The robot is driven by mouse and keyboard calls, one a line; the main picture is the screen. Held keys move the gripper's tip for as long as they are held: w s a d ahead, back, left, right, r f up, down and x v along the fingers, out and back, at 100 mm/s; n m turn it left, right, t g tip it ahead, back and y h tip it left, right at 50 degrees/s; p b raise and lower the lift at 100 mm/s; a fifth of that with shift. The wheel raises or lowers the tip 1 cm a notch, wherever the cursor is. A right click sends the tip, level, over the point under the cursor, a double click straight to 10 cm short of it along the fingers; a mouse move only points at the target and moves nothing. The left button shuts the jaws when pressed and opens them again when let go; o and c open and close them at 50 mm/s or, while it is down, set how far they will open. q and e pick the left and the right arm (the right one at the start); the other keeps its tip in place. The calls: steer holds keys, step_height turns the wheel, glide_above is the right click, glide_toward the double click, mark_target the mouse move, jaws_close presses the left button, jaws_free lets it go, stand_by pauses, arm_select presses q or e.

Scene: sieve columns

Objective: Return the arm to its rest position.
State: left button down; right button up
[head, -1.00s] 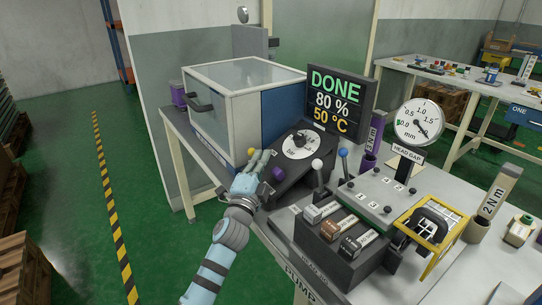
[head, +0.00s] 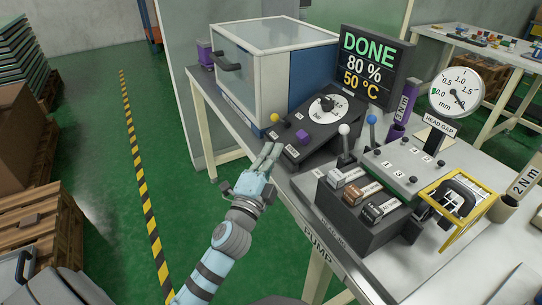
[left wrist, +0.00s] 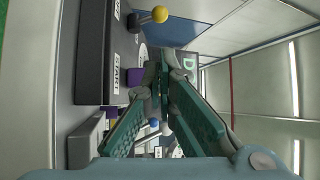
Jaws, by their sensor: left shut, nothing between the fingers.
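My left gripper (head: 270,152) is shut and empty in the head view. It is over the front left edge of the workbench, in front of the dark control panel (head: 300,153) with its dial. In the left wrist view the fingers (left wrist: 165,75) meet at their tips with nothing between them. The yellow knob (head: 274,118) and the purple button (head: 302,137) are just beyond the gripper, apart from it. In the left wrist view the yellow knob (left wrist: 160,14) is above the fingers. My right gripper does not show.
A glass-fronted cabinet (head: 235,75) stands at the back left of the bench. A screen (head: 368,62) reads DONE, 80 %, 50 °C. Levers, a gauge (head: 456,92) and a yellow frame (head: 458,198) are to the right.

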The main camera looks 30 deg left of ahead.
arm_select(q)
steer(key=shift+s+d+f, duration=0.1)
steer(key=shift+s+f, duration=0.05)
steer(key=shift+s, duration=0.55)
